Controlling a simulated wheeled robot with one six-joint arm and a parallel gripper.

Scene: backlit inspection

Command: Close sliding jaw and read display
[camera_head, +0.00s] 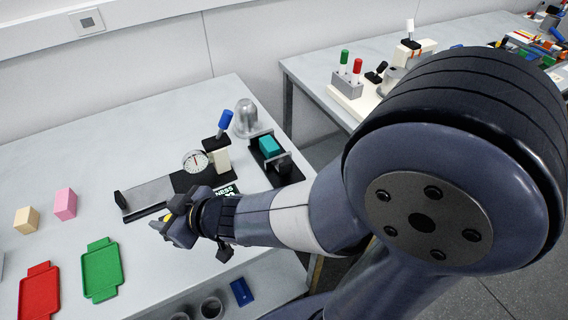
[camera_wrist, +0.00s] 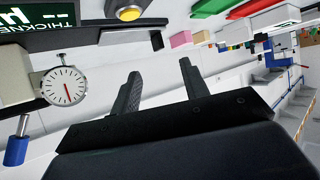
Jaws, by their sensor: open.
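The measuring device has a black base and a grey rail (camera_head: 148,195), with an upright black end block (camera_head: 121,201) at its left end. A round white dial (camera_head: 195,162) stands behind it, beside a cream block (camera_head: 221,160) and a blue-handled lever (camera_head: 224,120). I cannot tell which part is the sliding jaw. The display (camera_head: 226,190) is partly hidden by my arm; in the wrist view it (camera_wrist: 40,22) shows part of "THICKNESS", cut off. A yellow button (camera_wrist: 130,13) is at the top there. My gripper (camera_wrist: 158,75) is open and empty; in the head view it (camera_head: 172,218) is near the rail's front side.
A teal block (camera_head: 269,146) sits in a black holder to the right, before a grey metal dome (camera_head: 246,118). Pink (camera_head: 65,203) and tan (camera_head: 26,220) blocks, a green tray (camera_head: 102,270) and a red tray (camera_head: 39,293) lie left. Table between is clear.

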